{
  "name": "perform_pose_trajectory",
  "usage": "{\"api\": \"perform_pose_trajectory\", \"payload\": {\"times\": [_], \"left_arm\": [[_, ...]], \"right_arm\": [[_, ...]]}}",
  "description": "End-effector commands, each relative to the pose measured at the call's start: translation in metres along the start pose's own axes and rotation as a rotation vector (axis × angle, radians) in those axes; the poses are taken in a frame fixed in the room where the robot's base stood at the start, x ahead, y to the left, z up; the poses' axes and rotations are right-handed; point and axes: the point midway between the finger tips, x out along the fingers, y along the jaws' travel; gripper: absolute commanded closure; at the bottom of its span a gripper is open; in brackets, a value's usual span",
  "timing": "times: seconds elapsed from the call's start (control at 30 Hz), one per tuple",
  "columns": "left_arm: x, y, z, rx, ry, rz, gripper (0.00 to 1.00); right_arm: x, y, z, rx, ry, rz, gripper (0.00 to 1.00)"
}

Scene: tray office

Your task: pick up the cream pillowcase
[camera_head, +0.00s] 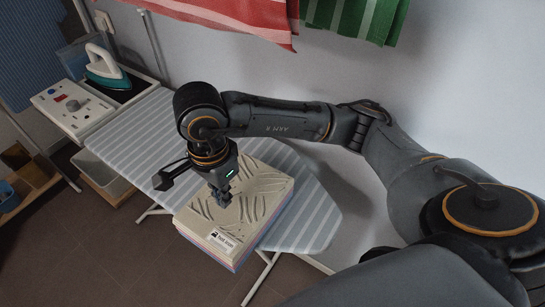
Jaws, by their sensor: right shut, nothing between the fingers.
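The cream pillowcase (262,183) looks like the top piece of a folded stack lying on the striped ironing board (135,140). It has dark leaf-like strokes and a white label with dark print near its front corner. Layers of other colours, bluish and pinkish, show at the stack's edge below it. My right gripper (222,203) points down over the left part of the pillowcase, its fingers shut and empty. I cannot tell whether the fingertips touch the cloth. My right arm comes in from the right and hides part of the board. My left gripper is not in view.
An iron (104,66) with a teal base stands at the board's far left end, beside a white panel with knobs (72,108). Red cloth (235,18) and green cloth (355,18) hang above. A pale bin (105,180) sits below the board.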

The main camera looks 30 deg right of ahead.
Motion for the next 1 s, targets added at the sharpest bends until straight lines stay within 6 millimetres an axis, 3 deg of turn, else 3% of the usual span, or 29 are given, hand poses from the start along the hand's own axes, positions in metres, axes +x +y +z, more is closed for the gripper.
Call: {"api": "perform_pose_trajectory", "payload": {"times": [0.8,1.0], "left_arm": [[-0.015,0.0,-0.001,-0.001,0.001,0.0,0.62],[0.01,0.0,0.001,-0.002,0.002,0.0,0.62]], "right_arm": [[0.0,0.001,-0.182,0.006,0.001,0.002,1.0],[0.043,0.0,-0.181,-0.001,-0.002,0.002,1.0]]}}
